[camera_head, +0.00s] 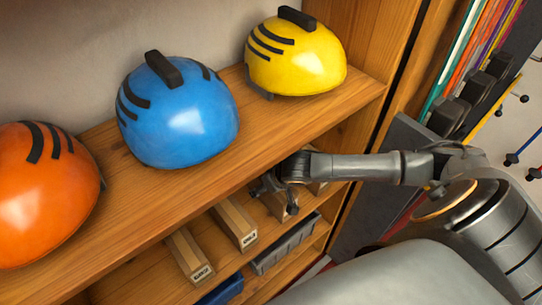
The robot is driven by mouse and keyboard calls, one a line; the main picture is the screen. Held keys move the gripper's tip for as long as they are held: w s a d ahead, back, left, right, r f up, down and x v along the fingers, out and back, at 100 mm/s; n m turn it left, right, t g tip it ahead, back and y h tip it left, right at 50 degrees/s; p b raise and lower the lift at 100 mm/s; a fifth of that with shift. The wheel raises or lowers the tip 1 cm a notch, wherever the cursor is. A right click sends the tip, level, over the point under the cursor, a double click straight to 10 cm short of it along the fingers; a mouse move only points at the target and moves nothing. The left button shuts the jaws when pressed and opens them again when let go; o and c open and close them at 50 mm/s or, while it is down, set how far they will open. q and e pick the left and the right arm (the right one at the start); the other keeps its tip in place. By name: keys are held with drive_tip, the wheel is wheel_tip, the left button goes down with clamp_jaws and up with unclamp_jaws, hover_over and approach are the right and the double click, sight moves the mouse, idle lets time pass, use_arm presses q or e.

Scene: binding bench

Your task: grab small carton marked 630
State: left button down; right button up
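Long, narrow light-brown cartons stand on the lower shelf with small labels on their front ends. One carton (190,256) is at the left and another carton (234,222) is in the middle. Their labels are too small to read surely, so I cannot tell which is marked 630. A further carton (279,207) is partly hidden by my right gripper (272,190). That gripper reaches in from the right, just under the upper shelf's edge, at this carton's top. Its fingers are small and dark; whether they grip the carton is unclear. My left gripper is out of view.
The upper shelf (150,207) overhangs the cartons and carries orange (45,200), blue (185,120) and yellow (300,62) helmets. Below the cartons are a grey bin (285,246) and a blue bin (222,291). A wooden side panel (398,85) stands at the right.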

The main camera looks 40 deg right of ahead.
drive_tip(key=shift+c, duration=0.4)
drive_tip(key=c, duration=1.2)
